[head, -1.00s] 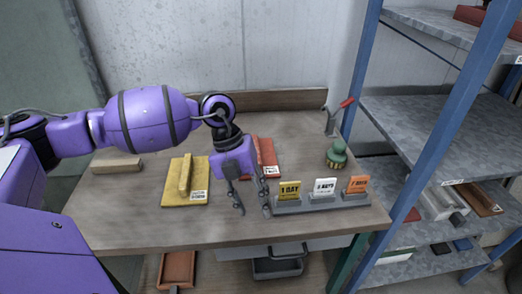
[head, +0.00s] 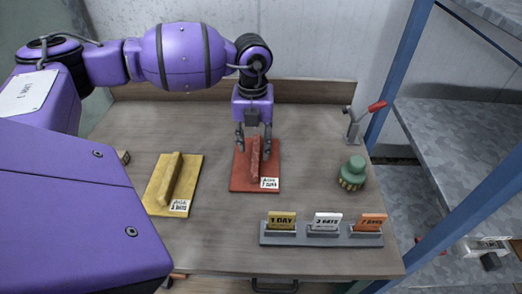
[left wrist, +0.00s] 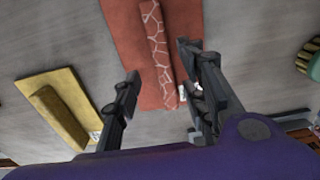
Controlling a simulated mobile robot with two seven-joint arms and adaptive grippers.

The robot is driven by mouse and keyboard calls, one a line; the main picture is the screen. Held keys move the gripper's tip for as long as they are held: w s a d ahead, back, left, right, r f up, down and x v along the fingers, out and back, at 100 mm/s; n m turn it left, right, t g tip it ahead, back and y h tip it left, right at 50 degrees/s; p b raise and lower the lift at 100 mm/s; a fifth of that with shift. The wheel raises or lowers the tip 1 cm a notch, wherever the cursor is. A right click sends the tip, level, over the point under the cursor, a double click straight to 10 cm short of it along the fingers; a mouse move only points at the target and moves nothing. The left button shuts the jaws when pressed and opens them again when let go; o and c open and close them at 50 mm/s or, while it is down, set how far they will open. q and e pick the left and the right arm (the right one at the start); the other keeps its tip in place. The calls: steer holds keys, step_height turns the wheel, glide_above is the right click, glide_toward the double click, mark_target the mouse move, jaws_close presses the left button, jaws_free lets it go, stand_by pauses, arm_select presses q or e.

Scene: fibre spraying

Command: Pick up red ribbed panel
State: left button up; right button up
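The red ribbed panel (head: 242,180) lies flat near the middle of the table, with a raised rib along its length and a white label at its near right corner. It also shows in the left wrist view (left wrist: 125,40), its rib marked with pale crack-like lines. My left gripper (head: 254,152) points down over the panel, its fingers on either side of the rib. In the left wrist view my left gripper (left wrist: 160,80) is open, with gaps between the fingers and the rib. My right gripper is not in view.
A yellow ribbed panel (head: 159,198) lies to the left. A grey holder (head: 345,240) with 1 DAY, 2 DAYS and 7 DAYS cards stands at the front right. A green round object (head: 353,170) and a red-handled clamp (head: 352,128) are at the right. A shelf rack (head: 450,130) stands beyond.

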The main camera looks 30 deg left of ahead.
mark_target(256, 153)
arm_select(q)
step_height(256, 153, down, 4)
steer(key=shift+w+d+r, duration=0.15)
steer(key=shift+r, duration=0.05)
steer(key=shift+f, duration=0.1)
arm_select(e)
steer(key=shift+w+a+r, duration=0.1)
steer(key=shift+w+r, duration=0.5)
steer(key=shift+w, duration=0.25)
arm_select(q)
jaws_close()
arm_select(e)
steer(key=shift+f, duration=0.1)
